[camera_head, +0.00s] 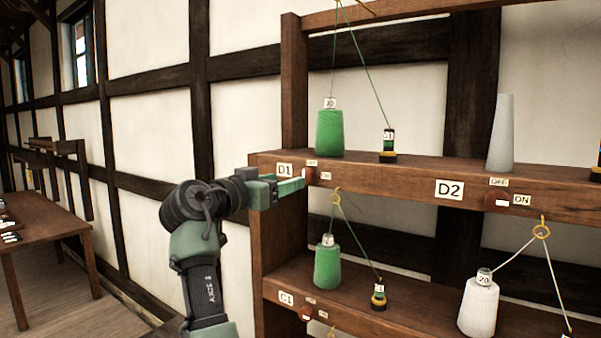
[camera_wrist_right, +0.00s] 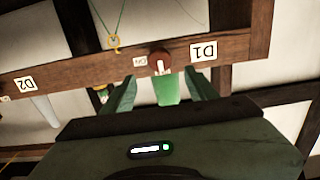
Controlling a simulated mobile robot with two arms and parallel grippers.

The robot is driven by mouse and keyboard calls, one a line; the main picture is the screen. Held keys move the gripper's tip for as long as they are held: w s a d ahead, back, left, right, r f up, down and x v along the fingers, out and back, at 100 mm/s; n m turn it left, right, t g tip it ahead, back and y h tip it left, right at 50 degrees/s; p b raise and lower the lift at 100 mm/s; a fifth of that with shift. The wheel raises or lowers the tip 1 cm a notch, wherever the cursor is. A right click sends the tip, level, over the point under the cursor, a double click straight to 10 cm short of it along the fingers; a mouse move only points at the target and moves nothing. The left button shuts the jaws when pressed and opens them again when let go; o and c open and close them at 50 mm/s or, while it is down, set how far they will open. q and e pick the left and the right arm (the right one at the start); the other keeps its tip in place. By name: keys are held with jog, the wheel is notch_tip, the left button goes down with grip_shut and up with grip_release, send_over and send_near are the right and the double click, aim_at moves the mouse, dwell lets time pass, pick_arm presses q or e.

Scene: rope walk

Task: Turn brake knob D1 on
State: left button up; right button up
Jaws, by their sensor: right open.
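Brake knob D1 (camera_head: 310,177) is a round reddish-brown knob on the front edge of the upper shelf, right of the D1 label (camera_head: 285,170). It also shows in the right wrist view (camera_wrist_right: 160,58), where the picture is upside down and a white mark shows on its lower part. An ON label (camera_head: 326,176) is beside it. My right gripper (camera_head: 294,186) is open in front of the knob, its green fingers (camera_wrist_right: 162,82) apart on either side of the knob's line in the wrist view. I cannot tell whether they touch it. My left gripper is out of view.
The D2 label (camera_head: 449,189) and knob D2 (camera_head: 494,200) are farther right on the same shelf edge. A green spool (camera_head: 330,133) and a grey cone (camera_head: 501,135) stand above. Knob C1 (camera_head: 306,313) is on the lower shelf. A table (camera_head: 45,235) stands at the left.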

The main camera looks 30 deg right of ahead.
aim_at(304, 176)
jog(key=p+x, duration=0.4)
jog(key=x, duration=0.3)
jog(key=shift+d+r, duration=0.1)
jog(key=shift+d, duration=0.05)
jog(key=shift+w+d, duration=0.15)
grip_shut()
